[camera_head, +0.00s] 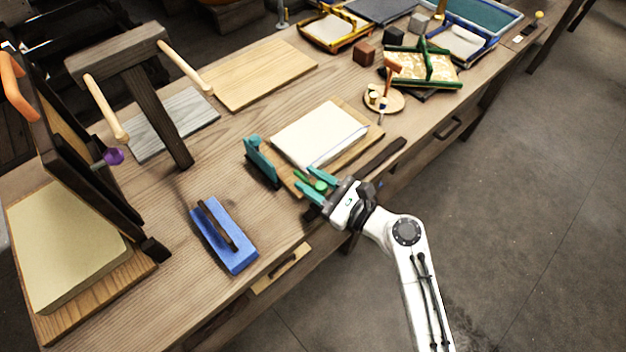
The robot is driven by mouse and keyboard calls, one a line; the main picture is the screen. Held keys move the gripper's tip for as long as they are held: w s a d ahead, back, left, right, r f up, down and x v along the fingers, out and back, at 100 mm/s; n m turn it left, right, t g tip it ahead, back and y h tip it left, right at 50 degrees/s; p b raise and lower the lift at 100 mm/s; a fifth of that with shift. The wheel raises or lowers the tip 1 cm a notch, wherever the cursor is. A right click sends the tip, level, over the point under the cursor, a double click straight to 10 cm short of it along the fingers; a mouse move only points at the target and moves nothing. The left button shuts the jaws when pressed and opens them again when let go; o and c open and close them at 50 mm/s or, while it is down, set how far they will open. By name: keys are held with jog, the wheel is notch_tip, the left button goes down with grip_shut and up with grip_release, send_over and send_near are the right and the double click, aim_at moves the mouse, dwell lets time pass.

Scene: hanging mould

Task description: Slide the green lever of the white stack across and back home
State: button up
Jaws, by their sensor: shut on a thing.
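The white stack (318,133) lies on a wooden board on the bench, in the middle of the head view. The green lever (320,185) shows as a small green knob at the near edge of the board, below the stack's near corner. My gripper (310,183) reaches in from the lower right, its two teal fingers on either side of the knob. It is shut on the green lever. The fingers and wrist hide part of the lever and of the board's edge.
A teal upright piece (260,162) stands left of the stack. A blue block (224,235) with a dark bar lies nearer left. A dark strip (381,157) lies right of the board. A dark wooden press frame (130,90) stands at left. Bare bench lies between.

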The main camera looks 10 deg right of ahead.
grip_shut()
jog(key=w+d+b, duration=0.2)
jog(key=w+d, duration=0.2)
jog(key=d, duration=0.3)
jog(key=w+d+b, duration=0.2)
jog(key=w+d, duration=0.3)
jog(key=d, duration=0.3)
jog(key=w+d+b, duration=0.2)
jog(key=w+d, duration=0.3)
jog(key=d, duration=0.3)
jog(key=shift+w+d, duration=0.35)
jog(key=shift+d, duration=0.25)
jog(key=o, duration=0.9)
grip_release()
jog(key=shift+w+d, duration=0.1)
jog(key=shift+o, duration=0.2)
jog(key=v, duration=1)
jog(key=shift+s+d, duration=0.25)
jog(key=shift+s, duration=0.1)
